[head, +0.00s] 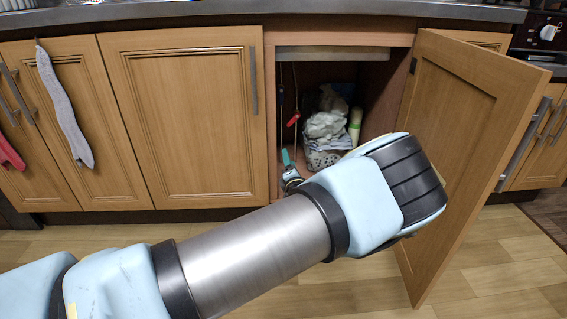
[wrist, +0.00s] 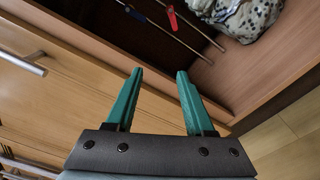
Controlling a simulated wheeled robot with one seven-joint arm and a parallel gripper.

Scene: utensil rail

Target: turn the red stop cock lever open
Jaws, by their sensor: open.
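The red stop cock lever (head: 294,119) is inside the open cabinet, on a thin vertical pipe near its left wall. It also shows at the top of the wrist view (wrist: 172,19), beyond my fingers and tilted along its pipe. A blue lever (head: 281,95) is on another pipe to its left, also in the wrist view (wrist: 131,10). My gripper (wrist: 157,72) is open with two green fingers and nothing between them. In the head view my gripper (head: 287,157) is at the cabinet opening, below the red lever and apart from it.
A white basket (head: 323,159) with crumpled cloth (head: 326,118) and a pale bottle (head: 355,125) stand right of the pipes. The cabinet door (head: 468,130) stands open to the right. A closed door (head: 190,120) is on the left. The counter edge (head: 270,12) runs above.

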